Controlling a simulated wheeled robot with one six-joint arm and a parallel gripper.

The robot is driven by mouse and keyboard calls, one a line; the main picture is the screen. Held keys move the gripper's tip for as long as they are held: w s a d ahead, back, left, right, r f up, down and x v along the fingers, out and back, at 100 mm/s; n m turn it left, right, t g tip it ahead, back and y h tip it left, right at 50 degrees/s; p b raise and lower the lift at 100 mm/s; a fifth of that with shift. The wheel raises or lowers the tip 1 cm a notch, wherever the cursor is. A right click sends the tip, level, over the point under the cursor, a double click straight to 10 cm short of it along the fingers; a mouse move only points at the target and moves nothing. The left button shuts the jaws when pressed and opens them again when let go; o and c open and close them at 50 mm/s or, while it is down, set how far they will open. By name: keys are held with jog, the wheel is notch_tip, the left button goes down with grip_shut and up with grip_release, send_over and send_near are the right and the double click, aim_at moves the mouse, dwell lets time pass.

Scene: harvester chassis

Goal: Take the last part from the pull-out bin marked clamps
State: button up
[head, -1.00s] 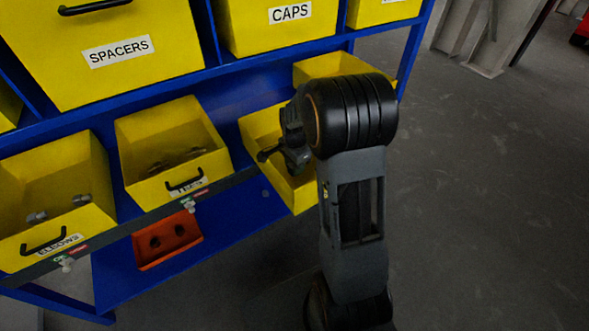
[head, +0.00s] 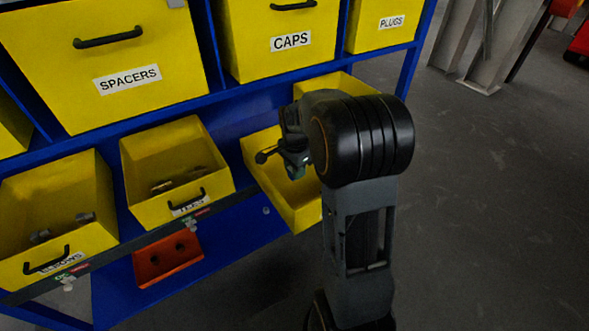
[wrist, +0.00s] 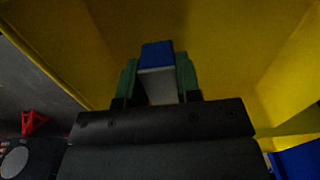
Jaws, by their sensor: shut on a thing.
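My gripper (head: 295,172) is over a pulled-out yellow bin (head: 303,215) in the lower row, right of the bin marked tees. In the wrist view its green fingertips (wrist: 158,80) are shut on a small part (wrist: 157,57) with a blue top and a pale grey side. Yellow bin walls (wrist: 220,40) fill most of the background there. My arm covers the right side of this bin in the head view. No label on it shows, and I cannot see whether other parts lie in it.
Open bins marked tees (head: 150,160) and elbows (head: 90,180) hold a few fittings to the left. Closed bins marked spacers (head: 170,50), caps (head: 285,65) and plugs (head: 385,38) sit above. A red-orange holder (head: 168,262) is on the blue rack (head: 225,240).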

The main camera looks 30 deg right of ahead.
jog(key=shift+r+p, duration=1.75)
jog(key=shift+r, duration=0.25)
jog(key=s+d, duration=0.2)
jog(key=s, duration=1.5)
jog(key=shift+p, duration=0.4)
